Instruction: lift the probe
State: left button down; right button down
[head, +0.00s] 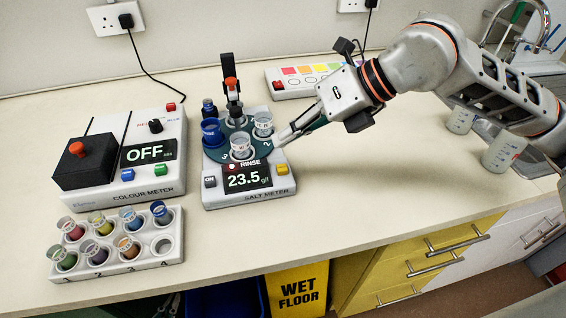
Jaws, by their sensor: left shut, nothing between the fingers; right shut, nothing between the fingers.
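The salt meter (205,196) stands in the middle of the bench, its display reading 23.5. The probe (232,86), with an orange top, stands upright at the back of the meter by a black post (227,64). Its lower end is down at a grey-topped cup on the dark teal turntable (222,147); its tip is hidden. Several cups stand on the turntable, including a blue one (211,133) and clear numbered ones (240,147). My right gripper (282,139) is shut and empty at the turntable's right edge; I cannot tell whether it touches. My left gripper is not in view.
The colour meter (160,182), reading OFF, stands to the left. A white rack (120,267) of coloured sample cups lies in front of it. A white box with coloured squares (295,90) is behind my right gripper. Beakers (503,152) stand at the right. The front right bench is clear.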

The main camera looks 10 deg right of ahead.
aim_at(231, 86)
jog(key=k, duration=1)
